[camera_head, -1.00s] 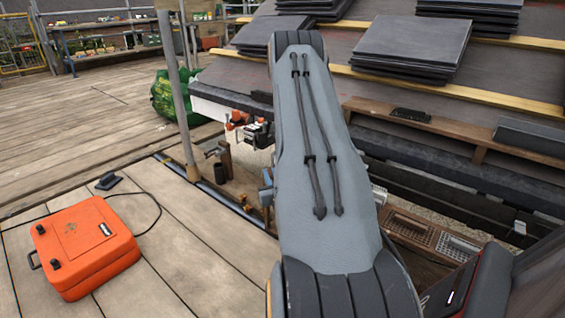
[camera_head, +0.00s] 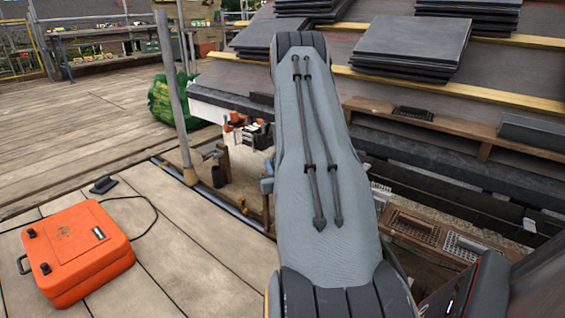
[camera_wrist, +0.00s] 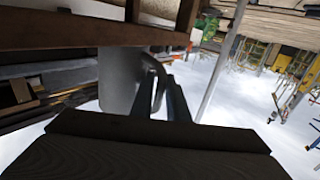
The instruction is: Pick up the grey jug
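The grey jug (camera_wrist: 118,80) shows in the wrist view as a pale grey, smooth rounded body just beyond my gripper. Its curved handle (camera_wrist: 154,66) is on the side facing right and reaches in front of the fingertips. My gripper (camera_wrist: 161,76) has its two dark fingers apart, with a gap between the tips, right at the handle. I cannot tell whether a finger touches the handle. The jug's top is hidden under a brown wooden edge. In the head view my arm covers the middle, and neither the jug nor my gripper can be made out there.
A brown wooden beam (camera_wrist: 70,28) runs close above the jug in the wrist view. In the head view an orange case (camera_head: 78,252) lies on the boards at left. A scaffold pole (camera_head: 172,95) stands left of my arm. Stacked slates (camera_head: 410,50) lie on the roof.

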